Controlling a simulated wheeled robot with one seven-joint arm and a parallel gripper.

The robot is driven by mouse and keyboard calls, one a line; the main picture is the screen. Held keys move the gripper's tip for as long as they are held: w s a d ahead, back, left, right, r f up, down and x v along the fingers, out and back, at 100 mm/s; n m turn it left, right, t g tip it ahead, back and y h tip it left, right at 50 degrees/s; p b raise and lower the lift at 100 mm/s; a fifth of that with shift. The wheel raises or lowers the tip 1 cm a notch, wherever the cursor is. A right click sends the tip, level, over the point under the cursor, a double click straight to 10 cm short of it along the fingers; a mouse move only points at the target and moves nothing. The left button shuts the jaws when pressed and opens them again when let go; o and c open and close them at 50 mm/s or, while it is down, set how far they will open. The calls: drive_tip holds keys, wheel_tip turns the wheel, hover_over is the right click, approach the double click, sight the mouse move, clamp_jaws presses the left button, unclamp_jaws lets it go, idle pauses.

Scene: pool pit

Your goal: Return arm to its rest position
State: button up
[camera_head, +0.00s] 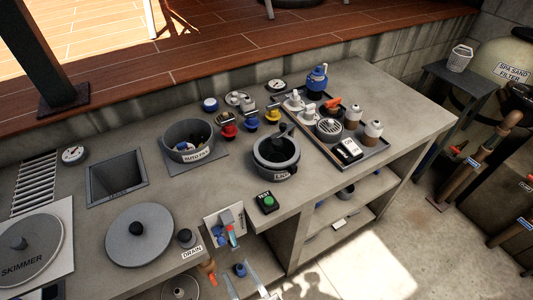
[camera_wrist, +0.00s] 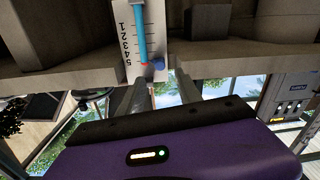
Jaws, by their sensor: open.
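My gripper (camera_wrist: 157,82) shows in the wrist view as two grey fingers standing apart, with a purple body below them. Nothing shows between the fingers except background. In the head view two grey fingers, seemingly my gripper (camera_head: 245,272), are at the bottom edge below the counter front. The numbered gauge (camera_wrist: 132,32) with a blue column, red bottom and blue knob is just ahead of the fingers. The gauge also shows at the counter's front edge in the head view (camera_head: 225,222). I cannot tell whether a finger touches it. Most of my arm is hidden.
The counter (camera_head: 330,190) overhangs a lower shelf (camera_head: 345,205). On it are a black pot (camera_head: 277,160), a green button box (camera_head: 267,203), a round grey lid (camera_head: 139,235), and a dark tray (camera_head: 373,160) with bottles. Clear floor (camera_head: 370,265) lies at right front.

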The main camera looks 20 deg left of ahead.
drive_tip(key=s+d+r+m+t+h, duration=0.25)
drive_tip(key=d+r, duration=0.25)
drive_tip(key=d, duration=0.4)
drive_tip(key=s+d+r+m+t+h, duration=0.1)
drive_tip(key=d+r+m+t+h, duration=0.3)
drive_tip(key=d, duration=0.6)
drive_tip(key=s+d+r+m+g+h, duration=0.1)
drive_tip(key=s+d+r+m+h, duration=0.1)
drive_tip(key=s+d, duration=0.4)
drive_tip(key=s+d+r+m+g+h, duration=0.1)
drive_tip(key=s+d+r+m+h, duration=0.2)
drive_tip(key=s+d, duration=0.4)
drive_tip(key=d+r+h, duration=0.1)
drive_tip(key=d+h, duration=0.1)
drive_tip(key=shift+d+r+m+g+h, duration=0.15)
drive_tip(key=shift+d+m+g+h, duration=0.05)
drive_tip(key=shift+m+g+h, duration=0.15)
drive_tip(key=shift+s+a, duration=0.1)
